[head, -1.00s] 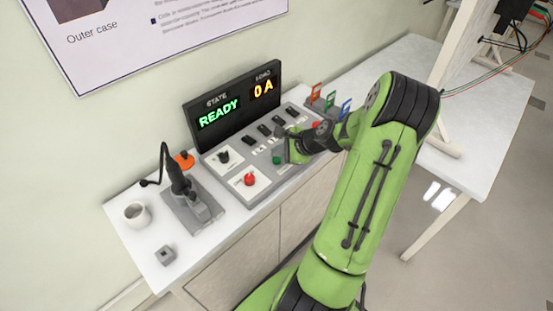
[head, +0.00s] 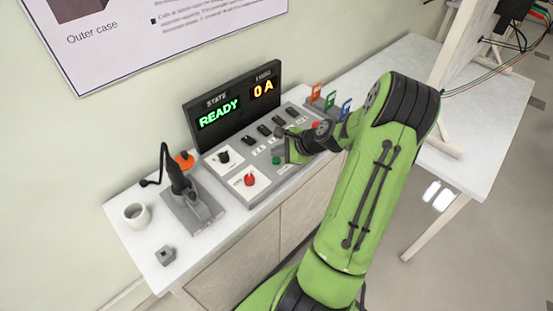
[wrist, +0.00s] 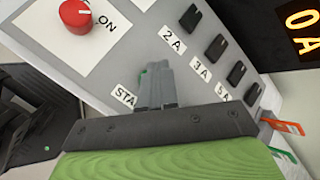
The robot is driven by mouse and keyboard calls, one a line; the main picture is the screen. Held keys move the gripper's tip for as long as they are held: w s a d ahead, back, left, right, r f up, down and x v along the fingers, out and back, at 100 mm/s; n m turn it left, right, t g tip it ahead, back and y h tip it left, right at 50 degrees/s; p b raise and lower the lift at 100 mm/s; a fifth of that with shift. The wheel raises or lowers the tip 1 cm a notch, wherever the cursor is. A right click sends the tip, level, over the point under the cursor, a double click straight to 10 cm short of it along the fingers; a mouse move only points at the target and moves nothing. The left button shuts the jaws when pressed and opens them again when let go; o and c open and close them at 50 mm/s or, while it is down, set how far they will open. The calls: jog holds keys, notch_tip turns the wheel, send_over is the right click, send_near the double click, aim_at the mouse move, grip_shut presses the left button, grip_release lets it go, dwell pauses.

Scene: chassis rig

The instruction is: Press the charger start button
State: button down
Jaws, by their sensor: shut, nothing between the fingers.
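The green start button (head: 277,160) is on the grey control panel, just left of my gripper in the head view. In the wrist view only a sliver of green (wrist: 143,72) shows beside the fingertips, next to a label reading "STA". My gripper (head: 286,146) is shut and empty, with its fingers (wrist: 156,82) right over the button area and hiding most of it. I cannot tell whether the fingertips touch the button. The display (head: 232,108) reads STATE "READY" and "0 A".
A red knob (head: 250,180) marked ON and a black knob (head: 223,157) are on the panel's left. Several black switches (head: 264,130) with current labels line its back. A plug in a holder (head: 186,195), a mug (head: 136,214) and a small grey block (head: 166,255) stand left.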

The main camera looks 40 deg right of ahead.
aim_at(279, 161)
dwell(0.3)
jog(key=shift+f, duration=0.4)
jog(key=shift+f+b, duration=0.4)
jog(key=shift+f, duration=0.05)
dwell(0.4)
jog(key=shift+r, duration=0.1)
jog(key=shift+r+p, duration=0.8)
jog(key=shift+p, duration=0.15)
notch_tip(279, 161, up, 5)
jog(key=p, duration=0.5)
jog(key=shift+r, duration=0.1)
